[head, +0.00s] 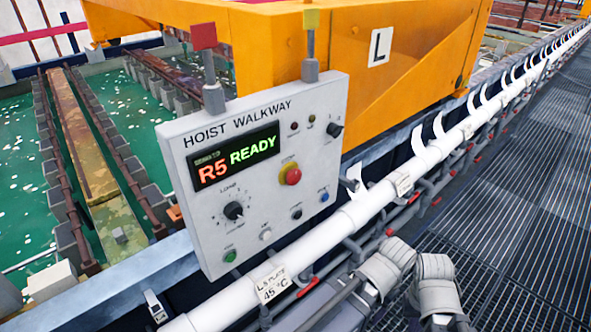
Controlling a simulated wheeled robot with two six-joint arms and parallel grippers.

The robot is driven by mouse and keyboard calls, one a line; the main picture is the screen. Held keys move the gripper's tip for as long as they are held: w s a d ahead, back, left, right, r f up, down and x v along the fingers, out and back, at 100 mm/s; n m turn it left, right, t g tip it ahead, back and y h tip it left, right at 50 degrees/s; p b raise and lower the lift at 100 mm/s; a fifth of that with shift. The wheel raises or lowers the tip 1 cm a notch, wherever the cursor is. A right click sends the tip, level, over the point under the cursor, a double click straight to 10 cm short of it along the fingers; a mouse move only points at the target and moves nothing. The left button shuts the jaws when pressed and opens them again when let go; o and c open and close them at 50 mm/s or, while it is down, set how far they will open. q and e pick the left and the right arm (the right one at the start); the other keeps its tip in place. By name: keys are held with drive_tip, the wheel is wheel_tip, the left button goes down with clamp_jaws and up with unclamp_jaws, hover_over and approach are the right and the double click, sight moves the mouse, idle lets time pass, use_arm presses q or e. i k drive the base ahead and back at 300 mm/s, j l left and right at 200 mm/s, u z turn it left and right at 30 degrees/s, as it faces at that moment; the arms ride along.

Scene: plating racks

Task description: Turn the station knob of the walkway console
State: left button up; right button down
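The walkway console (185,160) is a pale grey panel headed "HOIST WALKWAY", tilted in the middle of the head view. Its display (235,158) reads "R5" in red and "READY" in green. A large black knob (233,210) with a ring of dial marks sits at the lower left of the panel. A smaller black knob (335,130) is at the upper right. The small lettering is too fine to read surely, so I cannot confirm which is the station knob. Neither gripper's fingertips can be made out, and nothing touches the knobs.
A red mushroom button (292,176) and small coloured buttons share the panel. A white pipe (340,230) runs below it. Pale padded parts (385,270) stand at the bottom right, perhaps mine. Green tanks (130,110) lie behind left; grated walkway (520,220) is clear at right.

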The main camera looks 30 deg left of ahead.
sight(233, 211)
drive_tip(key=u, duration=1.5)
